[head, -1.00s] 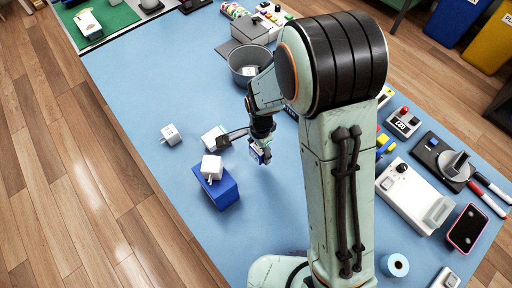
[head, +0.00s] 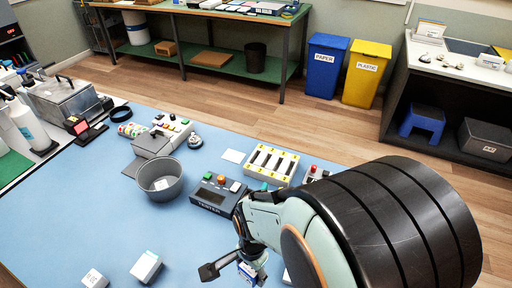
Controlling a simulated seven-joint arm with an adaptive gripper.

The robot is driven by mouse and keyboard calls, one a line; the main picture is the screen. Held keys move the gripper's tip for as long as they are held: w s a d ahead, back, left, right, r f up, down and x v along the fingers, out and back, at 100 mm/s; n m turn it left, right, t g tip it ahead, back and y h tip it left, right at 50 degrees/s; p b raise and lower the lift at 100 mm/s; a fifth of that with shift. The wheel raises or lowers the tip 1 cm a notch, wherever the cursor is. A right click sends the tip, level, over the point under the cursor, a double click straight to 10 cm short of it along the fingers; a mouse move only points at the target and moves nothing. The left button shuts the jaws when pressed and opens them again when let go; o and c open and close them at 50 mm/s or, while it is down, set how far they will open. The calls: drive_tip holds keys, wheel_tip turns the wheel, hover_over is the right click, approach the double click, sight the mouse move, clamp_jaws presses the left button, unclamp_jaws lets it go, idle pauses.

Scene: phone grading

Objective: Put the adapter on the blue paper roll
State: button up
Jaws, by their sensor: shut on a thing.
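My gripper (head: 250,266) is at the bottom middle of the head view, low over the blue table. It is shut on a small white-and-blue thing (head: 247,272), mostly hidden by the fingers; I cannot tell if it is an adapter. A white adapter-like block (head: 95,279) lies at the bottom left edge. Another white block (head: 147,266) with a blue-grey side lies between it and my gripper. The blue paper roll is not in view now.
A grey pot (head: 158,181) with a white piece inside stands left of my arm. A dark button box (head: 217,196) and a cream slotted tray (head: 269,165) are behind my gripper. The blue table (head: 75,200) is clear at left. Blue and yellow bins (head: 326,66) stand beyond.

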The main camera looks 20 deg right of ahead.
drive_tip(key=s+d+m, duration=0.3)
drive_tip(key=d+m, duration=0.2)
drive_tip(key=d, duration=0.4)
drive_tip(key=s+d+m, duration=0.3)
drive_tip(key=d+m, duration=0.1)
drive_tip(key=d, duration=0.4)
drive_tip(key=s+d+f+m, duration=0.1)
drive_tip(key=s+d+m, duration=0.1)
drive_tip(key=s, duration=0.1)
drive_tip(key=s+d+f+m, duration=0.1)
drive_tip(key=s+d+m, duration=0.1)
drive_tip(key=s, duration=0.1)
drive_tip(key=s+d+f+m, duration=0.2)
drive_tip(key=s, duration=0.2)
drive_tip(key=shift+d, duration=0.15)
drive_tip(key=shift+w+f, duration=0.1)
drive_tip(key=shift+f, duration=2)
drive_tip(key=shift+f, duration=0.15)
drive_tip(key=o, duration=1)
drive_tip(key=shift+o, duration=0.2)
